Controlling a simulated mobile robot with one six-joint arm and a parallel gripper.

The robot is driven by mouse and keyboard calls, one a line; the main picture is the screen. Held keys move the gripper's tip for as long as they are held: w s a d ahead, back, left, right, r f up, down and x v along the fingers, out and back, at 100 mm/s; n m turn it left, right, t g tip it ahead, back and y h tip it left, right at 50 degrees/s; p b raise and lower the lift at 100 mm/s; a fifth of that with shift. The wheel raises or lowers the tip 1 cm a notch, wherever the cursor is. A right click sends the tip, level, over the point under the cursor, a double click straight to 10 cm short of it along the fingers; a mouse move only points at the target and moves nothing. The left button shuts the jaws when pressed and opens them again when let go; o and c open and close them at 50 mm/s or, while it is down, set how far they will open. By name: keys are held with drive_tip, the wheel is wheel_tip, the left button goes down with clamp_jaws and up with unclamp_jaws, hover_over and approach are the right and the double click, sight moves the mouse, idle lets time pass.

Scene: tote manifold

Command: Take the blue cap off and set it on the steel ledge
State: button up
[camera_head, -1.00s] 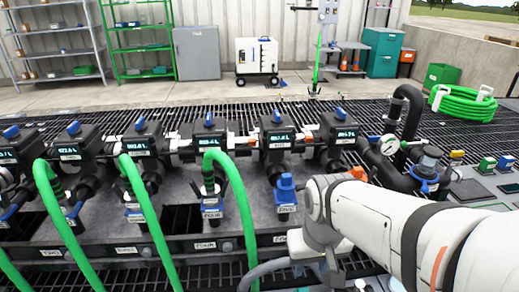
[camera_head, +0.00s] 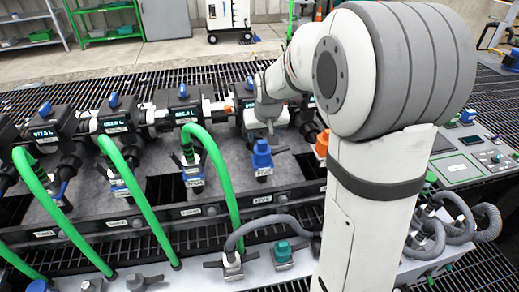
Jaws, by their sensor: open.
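The blue cap (camera_head: 262,152) sits upright on the port of the fifth station of the manifold (camera_head: 160,205), above its label plate. My gripper (camera_head: 266,122) is just behind and above the cap in the picture, at the end of my white arm. Its jaws are open with nothing seen between them. The fingertips are small and partly hidden, so I cannot tell whether they touch the cap. A light grey metal ledge (camera_head: 193,273), which looks like the steel ledge, runs along the front below the manifold.
Green hoses (camera_head: 222,178) arch down from the stations left of the cap. Grey fittings (camera_head: 232,262) and a teal cap (camera_head: 283,250) stand on the ledge. A grey hose (camera_head: 262,222) curves over it. My arm hides the manifold's right part.

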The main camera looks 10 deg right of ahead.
sight(262, 141)
drive_tip(key=x, duration=0.5)
drive_tip(key=shift+w+d+f+b, duration=0.15)
drive_tip(key=shift+b, duration=0.25)
drive_tip(key=c, duration=0.7)
